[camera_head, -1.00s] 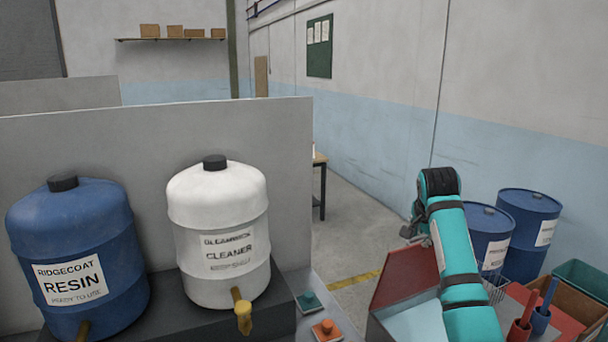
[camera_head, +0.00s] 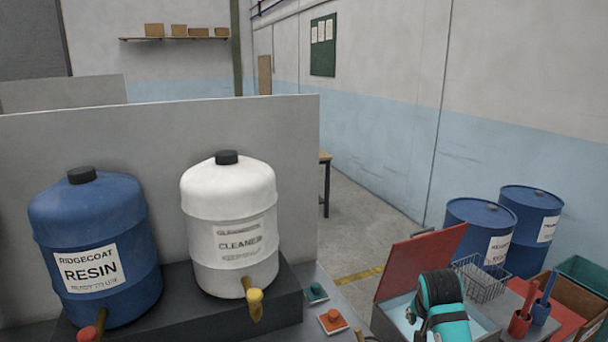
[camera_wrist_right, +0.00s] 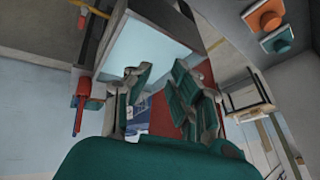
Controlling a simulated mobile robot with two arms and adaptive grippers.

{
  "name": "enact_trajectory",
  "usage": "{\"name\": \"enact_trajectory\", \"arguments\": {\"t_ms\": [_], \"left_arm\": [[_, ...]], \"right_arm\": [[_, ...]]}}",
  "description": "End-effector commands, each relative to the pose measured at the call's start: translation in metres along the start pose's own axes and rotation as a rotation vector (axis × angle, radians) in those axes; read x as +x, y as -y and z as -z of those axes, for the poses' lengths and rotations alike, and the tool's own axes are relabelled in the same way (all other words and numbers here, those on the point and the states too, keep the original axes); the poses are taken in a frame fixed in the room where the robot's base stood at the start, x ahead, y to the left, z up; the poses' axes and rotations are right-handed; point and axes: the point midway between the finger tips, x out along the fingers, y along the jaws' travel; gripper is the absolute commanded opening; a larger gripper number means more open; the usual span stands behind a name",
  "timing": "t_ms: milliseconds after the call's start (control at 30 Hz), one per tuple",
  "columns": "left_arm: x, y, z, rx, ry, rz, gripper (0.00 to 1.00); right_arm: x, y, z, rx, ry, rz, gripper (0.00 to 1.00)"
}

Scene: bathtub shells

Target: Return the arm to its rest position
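My right arm (camera_head: 441,305) shows at the lower right of the head view as teal links with a black joint, over the pale-lined box. Its gripper cannot be clearly made out there. In the right wrist view my right gripper (camera_wrist_right: 160,84) has its two fingers spread apart, with nothing seen between them but the background. The open box (camera_wrist_right: 150,45) with a pale blue inside and a red lid lies behind the fingers. My left arm and gripper are not in view.
A blue resin drum (camera_head: 95,245) and a white cleaner drum (camera_head: 230,225) stand on a dark ledge at left. Teal (camera_head: 315,292) and orange (camera_head: 332,320) buttons sit beside it. A wire basket (camera_head: 481,279), red cup (camera_head: 519,323) and blue barrels (camera_head: 483,232) are at right.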

Motion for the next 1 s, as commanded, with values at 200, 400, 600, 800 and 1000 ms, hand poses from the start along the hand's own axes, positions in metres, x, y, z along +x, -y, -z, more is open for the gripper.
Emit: {"name": "enact_trajectory", "arguments": {"t_ms": [200,400,600,800,1000], "left_arm": [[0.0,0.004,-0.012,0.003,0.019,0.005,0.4],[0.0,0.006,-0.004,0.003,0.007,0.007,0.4],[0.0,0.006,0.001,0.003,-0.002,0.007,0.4],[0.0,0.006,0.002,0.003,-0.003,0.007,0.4],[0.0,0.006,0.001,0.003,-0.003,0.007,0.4]], "right_arm": [[0.016,-0.091,-0.119,-0.337,0.076,-0.008,0.21],[-0.011,-0.16,-0.207,-0.616,0.147,0.027,0.21],[-0.042,-0.197,-0.254,-0.777,0.194,0.063,0.21],[-0.07,-0.222,-0.283,-0.888,0.229,0.096,0.21],[-0.096,-0.24,-0.304,-0.975,0.256,0.127,0.21]]}}
